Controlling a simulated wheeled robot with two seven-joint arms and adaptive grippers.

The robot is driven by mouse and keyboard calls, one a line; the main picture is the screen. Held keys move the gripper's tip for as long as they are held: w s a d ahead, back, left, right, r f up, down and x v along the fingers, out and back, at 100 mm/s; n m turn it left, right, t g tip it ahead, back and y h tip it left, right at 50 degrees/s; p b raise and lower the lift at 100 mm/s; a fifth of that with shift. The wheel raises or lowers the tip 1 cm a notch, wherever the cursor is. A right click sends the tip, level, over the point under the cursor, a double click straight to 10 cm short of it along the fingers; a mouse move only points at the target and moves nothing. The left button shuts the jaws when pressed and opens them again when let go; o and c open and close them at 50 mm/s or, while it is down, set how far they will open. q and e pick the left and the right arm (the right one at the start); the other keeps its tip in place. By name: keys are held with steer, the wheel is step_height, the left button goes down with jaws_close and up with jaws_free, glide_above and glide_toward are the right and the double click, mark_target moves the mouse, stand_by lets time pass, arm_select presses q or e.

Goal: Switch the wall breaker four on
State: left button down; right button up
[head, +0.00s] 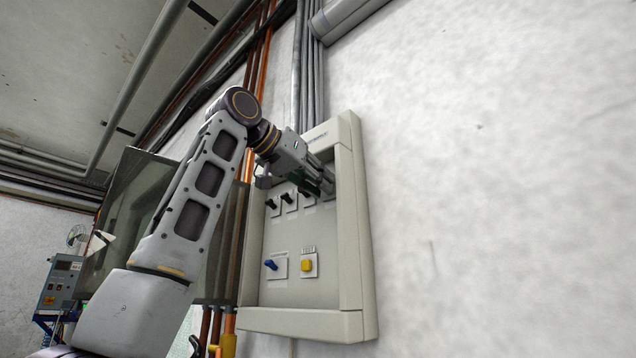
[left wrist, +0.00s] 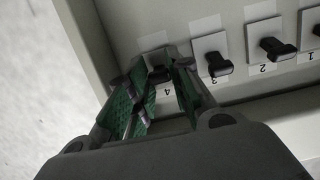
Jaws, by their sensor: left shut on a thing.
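The wall breaker panel (head: 350,215) is a pale grey box on the wall in the head view. My left gripper (head: 322,184) reaches its upper right part and covers the rightmost switch there. In the left wrist view, the gripper's green-padded fingers (left wrist: 158,80) are closed around the black lever of breaker four (left wrist: 157,70), which stands above the label 4. The fingers partly hide this lever, so its exact tilt is hard to tell. My right gripper is in neither view.
Breaker three (left wrist: 214,64) sits close beside the fingers, with breaker two (left wrist: 272,48) and breaker one beyond it. Lower on the panel are a blue knob (head: 270,265) and a yellow button (head: 307,265). The panel has a raised frame; bare wall lies to the right.

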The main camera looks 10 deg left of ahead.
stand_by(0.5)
arm_select(q)
steer(key=c, duration=1.3)
jaws_free()
steer(key=shift+s+a+r, duration=0.1)
steer(key=v, duration=1.1)
steer(key=shift+s+a, duration=0.2)
steer(key=shift+s, duration=0.1)
